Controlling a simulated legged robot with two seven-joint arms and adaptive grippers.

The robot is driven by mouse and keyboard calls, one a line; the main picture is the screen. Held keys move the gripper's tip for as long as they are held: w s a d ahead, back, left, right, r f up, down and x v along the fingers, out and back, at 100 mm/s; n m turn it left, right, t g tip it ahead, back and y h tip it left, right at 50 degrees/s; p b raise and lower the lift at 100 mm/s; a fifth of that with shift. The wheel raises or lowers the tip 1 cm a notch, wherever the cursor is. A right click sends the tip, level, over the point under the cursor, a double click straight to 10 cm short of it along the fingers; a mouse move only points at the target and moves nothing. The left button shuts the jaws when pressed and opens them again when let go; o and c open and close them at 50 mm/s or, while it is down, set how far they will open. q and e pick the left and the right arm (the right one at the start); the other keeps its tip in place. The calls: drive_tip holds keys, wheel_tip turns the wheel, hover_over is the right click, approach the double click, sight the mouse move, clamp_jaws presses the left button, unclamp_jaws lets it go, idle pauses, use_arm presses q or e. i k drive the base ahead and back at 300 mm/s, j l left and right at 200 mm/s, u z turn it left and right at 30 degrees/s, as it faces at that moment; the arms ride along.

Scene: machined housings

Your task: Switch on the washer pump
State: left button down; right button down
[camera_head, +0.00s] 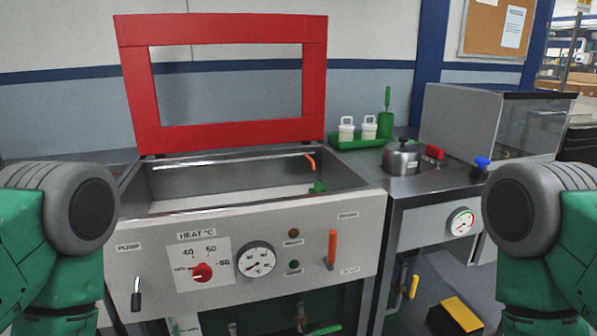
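The washer (350,208) is a metal tank with a pale front panel. Its red-framed lid (220,140) stands raised at the back. A HEAT dial with a red knob (202,272), a round gauge (256,259), two dark indicator lamps and an upright orange lever (332,248) sit further right. My green and grey arm parts show at both sides. Neither gripper is in view.
A metal side bench to the right carries a lidded pot (401,158), a green tray (355,141) with white containers and a clear-fronted box (530,128). A yellow-topped black block (461,314) is low at right. Space before the panel is clear between my arms.

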sight(136, 305)
drive_tip(key=i+l, duration=0.55)
drive_tip(key=l, duration=0.15)
drive_tip(key=u, duration=2.25)
